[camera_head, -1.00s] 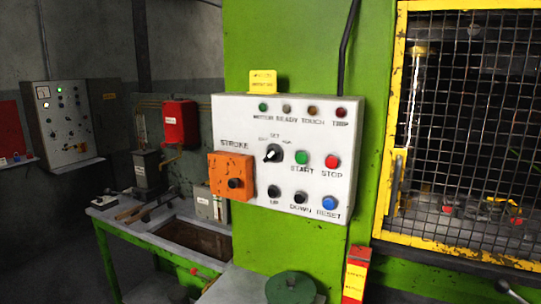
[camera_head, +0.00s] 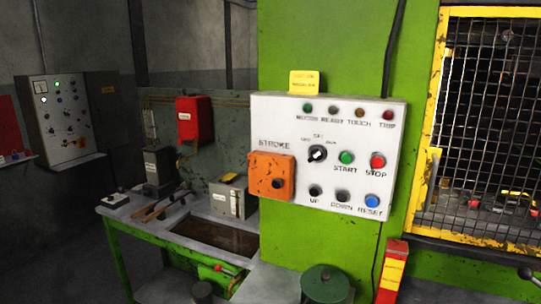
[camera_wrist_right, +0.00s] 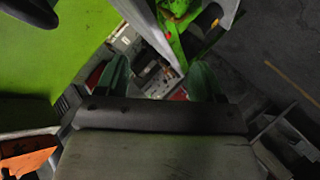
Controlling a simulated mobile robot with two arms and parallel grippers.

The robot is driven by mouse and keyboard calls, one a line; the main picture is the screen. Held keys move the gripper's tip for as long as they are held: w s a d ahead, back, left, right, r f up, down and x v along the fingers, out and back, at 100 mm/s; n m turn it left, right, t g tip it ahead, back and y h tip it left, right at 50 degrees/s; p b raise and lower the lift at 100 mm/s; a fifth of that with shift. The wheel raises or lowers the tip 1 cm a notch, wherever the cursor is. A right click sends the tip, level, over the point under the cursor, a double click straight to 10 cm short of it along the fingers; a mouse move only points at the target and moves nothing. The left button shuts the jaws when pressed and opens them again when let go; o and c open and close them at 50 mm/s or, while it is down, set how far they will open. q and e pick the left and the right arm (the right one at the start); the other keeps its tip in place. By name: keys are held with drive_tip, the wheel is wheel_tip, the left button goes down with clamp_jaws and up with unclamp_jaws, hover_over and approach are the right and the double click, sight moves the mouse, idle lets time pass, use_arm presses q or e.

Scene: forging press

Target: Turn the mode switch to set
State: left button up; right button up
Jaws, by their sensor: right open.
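The mode switch (camera_head: 317,153) is a black round knob with a white pointer on the white control panel (camera_head: 345,112) in the head view. Small labels surround it, with SET above the knob; the pointer looks tilted, but its exact setting is too small to read. In the right wrist view my right gripper (camera_wrist_right: 160,78) is open, with its two greenish fingers apart and nothing between them. The switch is not visible in that view. Neither gripper shows in the head view.
An orange STROKE box (camera_head: 271,177) juts out left of the switch. START (camera_head: 346,157) and STOP (camera_head: 377,161) buttons sit to its right. A green workbench (camera_head: 122,262) stands left, and a yellow-framed mesh guard (camera_head: 427,130) right. A dark green round-topped object (camera_head: 326,282) stands below the panel.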

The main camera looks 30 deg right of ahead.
drive_tip(key=w+d+r+t+h+p, duration=0.1)
drive_tip(key=d+r+t+h, duration=0.1)
drive_tip(key=r, duration=1)
drive_tip(key=w+d+r+t+h, duration=0.1)
drive_tip(key=r+t, duration=0.1)
drive_tip(key=r, duration=1)
drive_tip(key=m+t+h+p, duration=0.1)
drive_tip(key=m+h+p, duration=0.3)
drive_tip(key=h+p, duration=0.15)
approach(315, 159)
drive_tip(key=x, duration=0.8)
drive_tip(key=shift+w+d+r+b, duration=0.2)
drive_tip(key=shift+w+r+b, duration=0.05)
drive_tip(key=shift+b, duration=0.05)
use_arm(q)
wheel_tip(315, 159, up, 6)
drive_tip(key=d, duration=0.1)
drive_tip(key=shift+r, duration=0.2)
use_arm(e)
drive_tip(key=shift+w+d, duration=0.35)
drive_tip(key=shift+w, duration=0.15)
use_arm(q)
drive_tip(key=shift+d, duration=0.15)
